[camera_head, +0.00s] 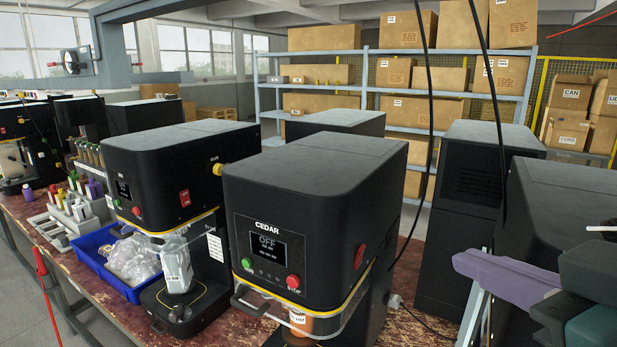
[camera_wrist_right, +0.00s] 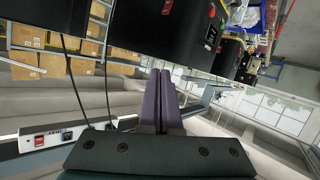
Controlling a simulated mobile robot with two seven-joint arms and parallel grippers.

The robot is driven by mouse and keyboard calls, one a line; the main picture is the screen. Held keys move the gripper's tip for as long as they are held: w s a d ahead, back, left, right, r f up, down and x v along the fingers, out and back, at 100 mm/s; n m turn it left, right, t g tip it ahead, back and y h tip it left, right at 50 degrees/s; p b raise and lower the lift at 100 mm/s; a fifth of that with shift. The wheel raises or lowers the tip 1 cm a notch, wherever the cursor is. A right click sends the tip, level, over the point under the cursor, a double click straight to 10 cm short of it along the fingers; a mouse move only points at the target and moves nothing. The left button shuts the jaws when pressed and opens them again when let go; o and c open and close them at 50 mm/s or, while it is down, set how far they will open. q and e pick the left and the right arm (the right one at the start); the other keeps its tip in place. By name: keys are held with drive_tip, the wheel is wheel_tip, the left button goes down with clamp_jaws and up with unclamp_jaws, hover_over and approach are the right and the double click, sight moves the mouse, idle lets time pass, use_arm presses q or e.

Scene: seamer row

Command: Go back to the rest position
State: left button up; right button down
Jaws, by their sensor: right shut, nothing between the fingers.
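My right gripper (camera_head: 466,264) is at the right edge of the head view, its purple fingers pointing left, in front of the black machines and apart from the CEDAR machine (camera_head: 310,180). In the right wrist view the two purple fingers (camera_wrist_right: 161,76) lie side by side, shut, with nothing between them. My left gripper is in neither view. The CEDAR machine stands at the middle of the head view, its display reading OFF. An orange container (camera_head: 301,322) sits low behind its clear guard, partly hidden.
More black machines (camera_head: 565,215) crowd the right. Dark cables (camera_head: 428,100) hang down. Shelves with boxes (camera_head: 405,107) stand behind.

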drive_tip(key=s+d+f+m+g+h, duration=0.1)
drive_tip(key=s+f+g, duration=0.45)
drive_tip(key=s, duration=0.35)
drive_tip(key=s+d+f+m+g+h, duration=0.1)
drive_tip(key=s+d+f+g, duration=0.1)
drive_tip(key=s+f+g, duration=0.55)
drive_tip(key=s+r+t+p, duration=0.2)
drive_tip(key=s+r+p, duration=0.1)
drive_tip(key=r+p, duration=1.1)
drive_tip(key=shift+d+r+h, duration=0.15)
drive_tip(key=shift+r+h, duration=0.15)
drive_tip(key=shift+r, duration=0.2)
drive_tip(key=shift+s, duration=0.1)
